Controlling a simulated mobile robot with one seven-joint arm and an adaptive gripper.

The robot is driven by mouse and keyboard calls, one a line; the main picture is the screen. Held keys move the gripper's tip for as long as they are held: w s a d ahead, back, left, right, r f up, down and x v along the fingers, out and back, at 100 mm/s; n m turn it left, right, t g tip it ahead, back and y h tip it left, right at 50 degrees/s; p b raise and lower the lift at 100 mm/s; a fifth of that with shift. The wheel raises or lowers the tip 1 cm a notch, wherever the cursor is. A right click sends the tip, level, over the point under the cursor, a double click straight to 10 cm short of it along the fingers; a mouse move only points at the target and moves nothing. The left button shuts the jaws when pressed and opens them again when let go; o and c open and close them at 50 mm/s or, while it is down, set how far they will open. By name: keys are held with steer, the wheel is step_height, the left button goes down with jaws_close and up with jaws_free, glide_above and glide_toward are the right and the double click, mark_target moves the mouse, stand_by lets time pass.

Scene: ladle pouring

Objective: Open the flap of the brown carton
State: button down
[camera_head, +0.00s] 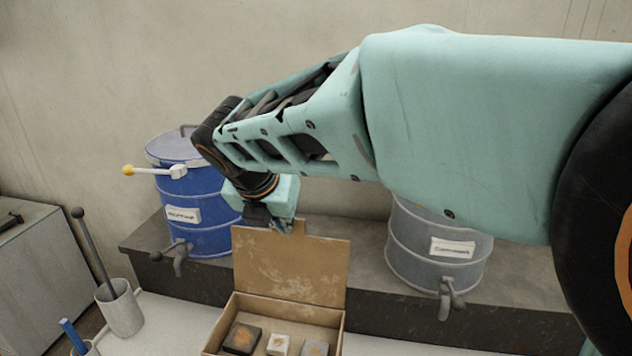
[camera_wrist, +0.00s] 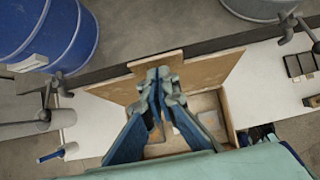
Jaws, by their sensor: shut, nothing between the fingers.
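The brown carton (camera_head: 223,321) stands on the pale tabletop at the bottom of the head view. Its flap (camera_head: 292,268) stands up at the back of the box, so the top is uncovered and the inside shows. In the wrist view the flap (camera_wrist: 115,90) spreads behind the fingers, and the carton's right wall (camera_wrist: 229,117) shows beyond them. My gripper (camera_head: 280,226) is at the flap's upper edge, pointing down, its fingers shut and empty. The closed fingertips (camera_wrist: 164,82) overlap the flap in the wrist view. I cannot tell whether they touch it.
Several small blocks (camera_head: 279,344) lie inside the carton. A blue drum (camera_head: 195,215) and a grey drum (camera_head: 437,235), both with taps, stand on a dark ledge behind. A pale cup (camera_head: 121,310) holding a dark-handled tool stands at left. My arm crosses above.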

steer(key=shift+w, duration=0.3)
steer(key=shift+d+r, duration=0.1)
steer(key=w+p, duration=0.1)
steer(key=p, duration=0.2)
steer(key=shift+w+d+r+g, duration=0.1)
steer(key=shift+w+r+g, duration=0.05)
steer(key=shift+g, duration=0.15)
steer(key=w+p, duration=0.1)
steer(key=p, duration=0.1)
steer(key=shift+w+d+g+p, duration=0.1)
steer(key=shift+w+g+p, duration=0.1)
steer(key=shift+g+p, duration=0.2)
steer(key=w+d+f+p, duration=0.1)
steer(key=w+f+p, duration=0.4)
steer(key=w, duration=0.6)
steer(key=shift+w+d+f+p, duration=0.15)
steer(key=shift+d+f+p, duration=0.2)
steer(key=shift+f, duration=0.65)
steer(key=shift+a, duration=0.1)
